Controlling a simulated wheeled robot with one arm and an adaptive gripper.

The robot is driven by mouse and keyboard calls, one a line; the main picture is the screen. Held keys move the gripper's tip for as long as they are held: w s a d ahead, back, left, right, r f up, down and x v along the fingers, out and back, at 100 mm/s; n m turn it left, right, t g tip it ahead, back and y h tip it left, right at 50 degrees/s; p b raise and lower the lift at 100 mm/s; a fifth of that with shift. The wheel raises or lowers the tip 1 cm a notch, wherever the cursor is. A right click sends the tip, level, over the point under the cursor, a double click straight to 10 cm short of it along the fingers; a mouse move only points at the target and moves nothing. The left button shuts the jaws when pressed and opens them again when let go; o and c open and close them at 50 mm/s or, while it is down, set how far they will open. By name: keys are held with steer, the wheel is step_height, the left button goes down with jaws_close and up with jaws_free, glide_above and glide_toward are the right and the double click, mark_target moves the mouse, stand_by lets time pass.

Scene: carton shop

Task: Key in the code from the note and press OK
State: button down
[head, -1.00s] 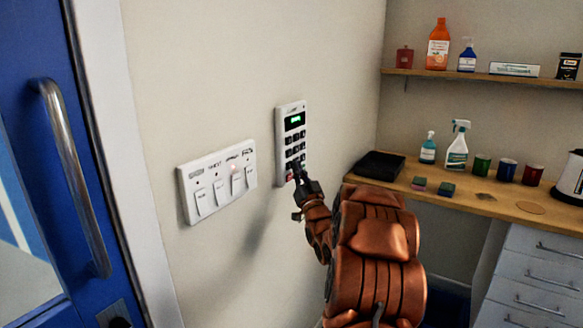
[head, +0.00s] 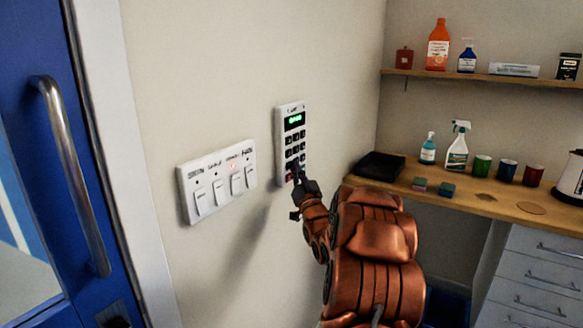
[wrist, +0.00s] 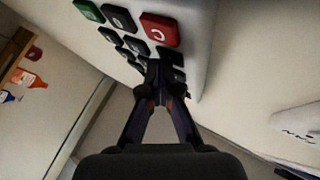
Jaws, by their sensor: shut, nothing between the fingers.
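A white keypad (head: 281,150) with dark keys and a lit green display (head: 294,121) is fixed to the wall. The characters on the display are too small to read surely. My gripper (head: 297,175) is shut and empty, with its tips at the lower keys. In the wrist view the closed fingertips (wrist: 160,68) are over dark keys, beyond a red key (wrist: 161,29) marked C and near a green key (wrist: 88,10). The fingers hide some keys, and I cannot tell whether they touch one. I do not see a note with a code.
A white panel with several switches (head: 217,180) is on the wall left of the keypad. A blue door with a metal handle (head: 75,175) is at far left. A wooden counter (head: 470,203) holds bottles, mugs and a black tray (head: 379,165).

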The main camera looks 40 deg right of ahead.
steer(key=shift+s+d+f+b, duration=0.1)
steer(key=shift+s+d+b, duration=0.05)
steer(key=shift+s+b, duration=0.35)
steer(key=shift+s, duration=0.25)
steer(key=shift+s+d, duration=0.1)
steer(key=shift+s+d+b, duration=0.25)
steer(key=shift+s+b, duration=0.05)
steer(key=shift+s, duration=0.45)
steer(key=shift+s+d+b, duration=0.2)
steer(key=shift+s+b, duration=0.15)
steer(key=shift+s, duration=0.45)
steer(key=shift+s+d+b, duration=0.25)
steer(key=shift+s+b, duration=0.05)
steer(key=shift+s, duration=0.45)
stand_by(0.4)
steer(key=d+f+m+g+p, duration=0.1)
steer(key=d+m+g, duration=0.1)
steer(key=d+m, duration=0.1)
steer(key=s+d+f+m+g+h, duration=0.1)
steer(key=d+f+m+g, duration=0.1)
steer(key=d, duration=0.4)
steer(key=shift+s+f+m+g+p, duration=0.15)
steer(key=shift+f+m+g+p, duration=0.2)
steer(key=shift+m, duration=0.35)
